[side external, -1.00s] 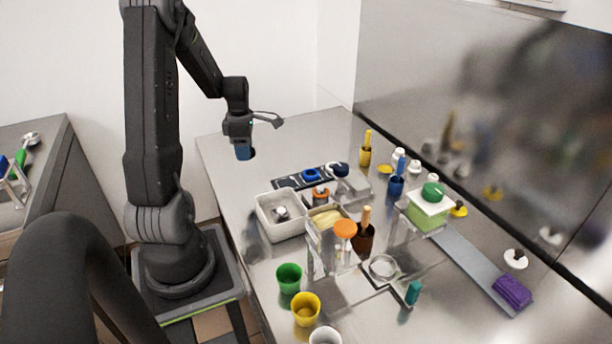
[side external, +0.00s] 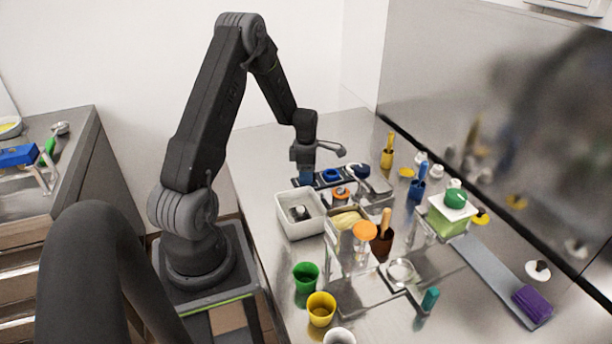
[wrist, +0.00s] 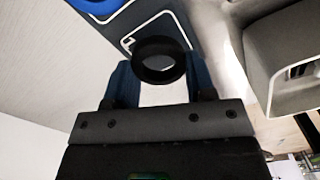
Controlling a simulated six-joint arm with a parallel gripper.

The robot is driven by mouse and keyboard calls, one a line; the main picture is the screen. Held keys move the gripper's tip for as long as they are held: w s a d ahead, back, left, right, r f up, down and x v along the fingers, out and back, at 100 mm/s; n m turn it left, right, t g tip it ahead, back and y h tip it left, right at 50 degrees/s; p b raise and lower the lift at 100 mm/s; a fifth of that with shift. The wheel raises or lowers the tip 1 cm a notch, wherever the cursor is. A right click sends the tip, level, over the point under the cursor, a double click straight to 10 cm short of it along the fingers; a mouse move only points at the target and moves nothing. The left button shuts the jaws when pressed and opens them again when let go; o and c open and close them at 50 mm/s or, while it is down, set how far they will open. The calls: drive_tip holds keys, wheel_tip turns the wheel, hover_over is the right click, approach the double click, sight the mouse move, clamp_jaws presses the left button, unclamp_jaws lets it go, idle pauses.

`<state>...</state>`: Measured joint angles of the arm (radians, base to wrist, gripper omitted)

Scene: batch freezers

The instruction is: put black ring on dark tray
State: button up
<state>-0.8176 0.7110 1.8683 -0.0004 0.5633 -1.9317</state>
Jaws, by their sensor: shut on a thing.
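A black ring (wrist: 155,48) sits between the blue fingers of my gripper (wrist: 158,88) in the wrist view, and the fingers are shut on it. The dark tray (wrist: 120,22), blue-grey with white outlined slots, lies beyond the ring in that view. A blue ring (wrist: 95,5) rests on it at the top edge. In the side view, my gripper (side external: 306,180) points down at the left end of the dark tray (side external: 319,183). The blue ring (side external: 331,174) is just right of the fingers. The held ring is hidden there, and its height above the tray is unclear.
A white bin (side external: 283,227) with a dark item inside stands in front of my gripper. An orange ring (side external: 341,193) and a clear box (side external: 378,188) are near the tray. Cups, bottles and a clear stand crowd the front and right. The counter behind the tray looks free.

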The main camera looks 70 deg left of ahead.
drive_tip(key=shift+f, duration=0.6)
drive_tip(key=shift+f, duration=0.1)
drive_tip(key=o, duration=0.9)
